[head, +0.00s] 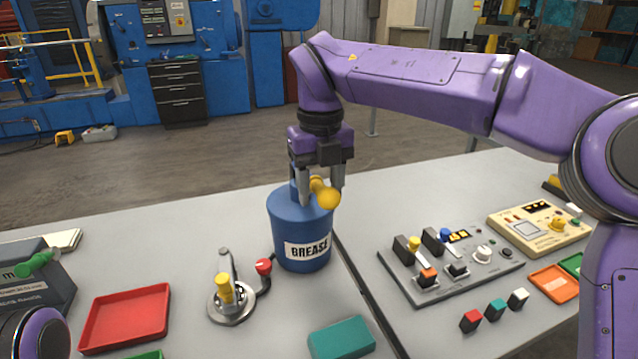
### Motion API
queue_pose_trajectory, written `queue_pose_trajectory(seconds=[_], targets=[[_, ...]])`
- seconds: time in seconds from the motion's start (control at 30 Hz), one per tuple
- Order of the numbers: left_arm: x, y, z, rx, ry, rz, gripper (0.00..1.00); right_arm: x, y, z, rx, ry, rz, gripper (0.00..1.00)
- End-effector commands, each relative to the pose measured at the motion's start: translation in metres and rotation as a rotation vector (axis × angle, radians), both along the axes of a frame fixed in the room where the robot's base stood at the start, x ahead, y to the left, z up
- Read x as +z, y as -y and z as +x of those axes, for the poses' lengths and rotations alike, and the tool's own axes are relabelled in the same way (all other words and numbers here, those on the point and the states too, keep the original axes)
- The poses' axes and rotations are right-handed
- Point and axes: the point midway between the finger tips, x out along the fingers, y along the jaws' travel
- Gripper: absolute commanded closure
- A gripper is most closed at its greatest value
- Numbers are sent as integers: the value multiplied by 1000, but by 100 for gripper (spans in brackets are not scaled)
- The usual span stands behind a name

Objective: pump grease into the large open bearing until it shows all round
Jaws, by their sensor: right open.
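A blue tub labelled GREASE (302,237) stands upright on the table near the middle. A yellow pump handle (328,197) with a rounded end shows at its top. My right gripper (319,198) points down over the tub, open, with its fingers on either side of the yellow handle; I cannot tell whether they touch it. Left of the tub is a round metal piece (232,309) with a yellow post and a metal lever; I cannot tell whether it is the large open bearing. A dark hose with a red knob (263,267) lies between them. My left gripper is out of view.
A red tray (126,317) lies at left, beside a dark box (35,285) with a green handle. A teal block (341,338) is at front centre. A switch panel (452,262), a beige meter (540,229) and small coloured blocks fill the right side.

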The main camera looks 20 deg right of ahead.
Motion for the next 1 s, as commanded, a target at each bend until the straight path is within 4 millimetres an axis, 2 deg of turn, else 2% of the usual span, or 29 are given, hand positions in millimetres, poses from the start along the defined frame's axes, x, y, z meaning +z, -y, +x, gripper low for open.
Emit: queue_pose_trajectory(seconds=[0.1, 0.13, 0.23, 0.47, 1.0], targets=[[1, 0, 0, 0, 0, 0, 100, 1, 0, 0, 0, 0, 0, 49], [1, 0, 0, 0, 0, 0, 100, 1, 0, 0, 0, -1, 0, 55], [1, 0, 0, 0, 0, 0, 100, 1, 0, 0, 0, -1, 0, 87], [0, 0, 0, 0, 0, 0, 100, -1, 0, 0, 0, -1, 0, 87], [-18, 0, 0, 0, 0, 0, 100, -23, 0, 0, 1, -3, 0, 87]])
